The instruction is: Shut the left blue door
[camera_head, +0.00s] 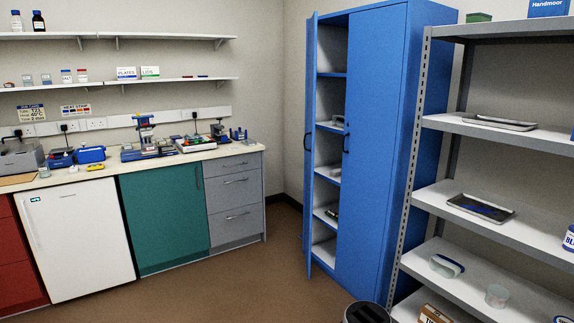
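A tall blue cabinet (375,150) stands in the back corner. Its left blue door (310,150) stands open, swung out towards me and seen nearly edge-on. A dark handle (305,141) shows on that door. The right blue door (370,190) is shut and has a dark handle (346,143) near its left edge. Shelves with a few small items show through the gap between the doors. Neither of my grippers is in view.
A metal shelving unit (490,135) with trays and containers stands close at the right, beside the cabinet. A lab bench (240,152) with equipment runs along the left wall. A dark round-topped object (366,313) shows at the bottom edge.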

